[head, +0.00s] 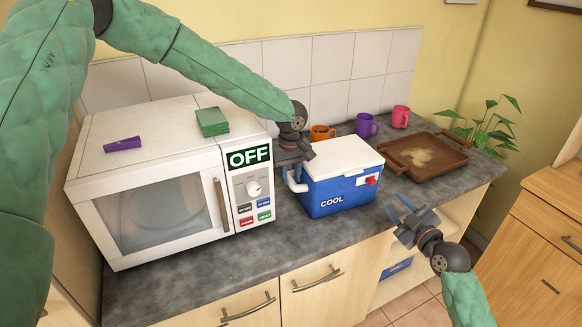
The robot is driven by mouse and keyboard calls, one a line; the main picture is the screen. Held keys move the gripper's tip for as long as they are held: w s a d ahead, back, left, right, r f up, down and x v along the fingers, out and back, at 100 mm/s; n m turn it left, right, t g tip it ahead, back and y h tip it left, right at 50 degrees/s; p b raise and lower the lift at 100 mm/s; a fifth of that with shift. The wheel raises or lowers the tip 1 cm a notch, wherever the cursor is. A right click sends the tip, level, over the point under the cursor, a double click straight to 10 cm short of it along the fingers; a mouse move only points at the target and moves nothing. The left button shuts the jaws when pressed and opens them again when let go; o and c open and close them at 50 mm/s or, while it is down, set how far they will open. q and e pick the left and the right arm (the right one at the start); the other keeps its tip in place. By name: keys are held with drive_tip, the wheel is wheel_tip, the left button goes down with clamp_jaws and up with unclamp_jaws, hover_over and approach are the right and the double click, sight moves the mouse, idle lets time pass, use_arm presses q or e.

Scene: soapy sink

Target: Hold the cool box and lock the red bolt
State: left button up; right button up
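The cool box (338,196) is blue with a white lid and stands on the grey worktop, right of the microwave. Its red bolt (371,181) is on a white plate at the right of the front face. A white handle (296,185) shows at its left side. My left gripper (293,174) points down at this handle, its blue fingers beside it; whether they grip it is unclear. My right gripper (398,208) is open and empty, in front of the worktop edge, right of and lower than the bolt. Its two blue fingers are apart.
A white microwave (150,205) marked OFF fills the left, with a green sponge stack (212,122) and a purple item (122,145) on top. Orange (322,132), purple (365,125) and pink (400,117) mugs stand behind. A brown tray (455,165) lies right.

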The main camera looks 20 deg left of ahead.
use_arm(q)
drive_tip(key=shift+f, duration=0.2)
clamp_jaws()
drive_tip(key=o, duration=0.5)
unclamp_jaws()
drive_tip(key=c, duration=0.9)
drive_tip(key=shift+c, duration=0.2)
idle(0.5)
